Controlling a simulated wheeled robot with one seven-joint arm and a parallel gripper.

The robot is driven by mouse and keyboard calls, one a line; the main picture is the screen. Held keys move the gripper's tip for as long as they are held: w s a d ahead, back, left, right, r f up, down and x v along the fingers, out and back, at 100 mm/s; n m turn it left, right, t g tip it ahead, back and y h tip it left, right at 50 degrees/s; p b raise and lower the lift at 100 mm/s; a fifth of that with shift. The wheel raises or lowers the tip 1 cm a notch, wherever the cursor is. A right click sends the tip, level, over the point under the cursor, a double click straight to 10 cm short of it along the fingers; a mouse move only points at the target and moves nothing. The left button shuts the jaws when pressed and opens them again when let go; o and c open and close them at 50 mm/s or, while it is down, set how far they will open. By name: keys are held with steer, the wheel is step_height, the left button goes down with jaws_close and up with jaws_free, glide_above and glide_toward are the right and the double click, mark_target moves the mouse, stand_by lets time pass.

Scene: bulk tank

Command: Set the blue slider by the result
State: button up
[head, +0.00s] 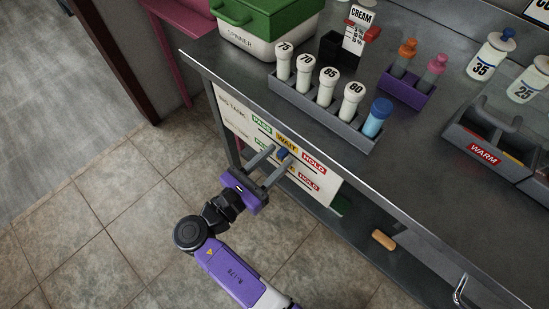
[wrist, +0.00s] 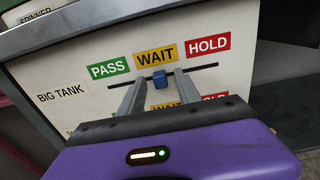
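The blue slider (wrist: 159,78) sits in a dark slot on the white panel (wrist: 65,75), under the yellow WAIT label (wrist: 156,55) in the BIG TANK row. The green PASS label (wrist: 108,69) is to its left and the red HOLD label (wrist: 208,46) to its right. The slider also shows in the head view (head: 284,153). My gripper (head: 278,157) is open at the panel, one finger on each side of the slider. I cannot tell whether either finger touches it. A second row of labels lies below, partly hidden by my gripper in the wrist view.
The metal counter edge (head: 300,135) overhangs the panel. The tiled floor at left is clear.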

jaws_close()
stand_by(1.4)
